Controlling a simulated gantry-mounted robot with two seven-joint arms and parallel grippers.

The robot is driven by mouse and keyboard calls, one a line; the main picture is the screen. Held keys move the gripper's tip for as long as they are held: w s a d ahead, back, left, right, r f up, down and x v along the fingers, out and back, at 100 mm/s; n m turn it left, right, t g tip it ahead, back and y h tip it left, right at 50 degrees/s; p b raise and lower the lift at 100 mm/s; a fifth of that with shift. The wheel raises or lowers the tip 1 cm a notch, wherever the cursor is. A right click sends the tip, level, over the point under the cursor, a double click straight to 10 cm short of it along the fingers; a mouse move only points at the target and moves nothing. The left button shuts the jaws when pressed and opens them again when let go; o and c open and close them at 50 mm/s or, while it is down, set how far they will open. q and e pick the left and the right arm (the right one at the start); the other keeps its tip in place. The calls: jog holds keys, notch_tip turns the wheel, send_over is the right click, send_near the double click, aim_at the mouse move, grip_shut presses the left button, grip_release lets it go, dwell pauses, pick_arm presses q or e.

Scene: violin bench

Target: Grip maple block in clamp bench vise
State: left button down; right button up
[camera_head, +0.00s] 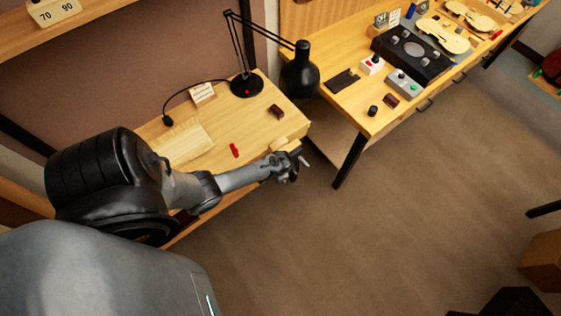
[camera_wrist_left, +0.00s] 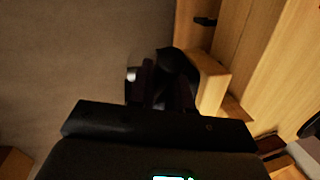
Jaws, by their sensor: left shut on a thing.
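My left gripper (camera_head: 292,165) is at the front right corner of the near bench, beside the vise (camera_head: 289,144). It is shut on what looks like the vise handle, and a light metal end of the handle (camera_wrist_left: 131,74) sticks out beside the fingers in the left wrist view. The vise's pale wooden jaw (camera_wrist_left: 211,78) is just right of the fingers (camera_wrist_left: 163,82) there. I cannot make out the maple block apart from the pale wood at the vise, nor tell how far the jaws are closed. My right gripper is not in view.
The near bench holds a black lamp (camera_head: 246,86), a small sign (camera_head: 203,92), a dark brown block (camera_head: 277,111), a red item (camera_head: 235,150) and a pale wooden panel (camera_head: 183,141). A second bench (camera_head: 345,110) with violin parts stands right. Open floor (camera_head: 400,210) lies between and in front.

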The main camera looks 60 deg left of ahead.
pick_arm(q)
jog(key=shift+d, duration=0.1)
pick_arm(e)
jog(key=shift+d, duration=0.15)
pick_arm(q)
jog(key=c, duration=1.4)
grip_release()
jog(key=shift+w, duration=0.1)
jog(key=shift+o, duration=1.4)
jog(key=shift+d, duration=0.1)
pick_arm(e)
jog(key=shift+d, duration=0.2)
pick_arm(q)
jog(key=shift+r, duration=0.1)
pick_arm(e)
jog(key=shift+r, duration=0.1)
pick_arm(q)
jog(key=shift+r, duration=0.25)
jog(key=p+v, duration=0.2)
jog(key=v, duration=0.8)
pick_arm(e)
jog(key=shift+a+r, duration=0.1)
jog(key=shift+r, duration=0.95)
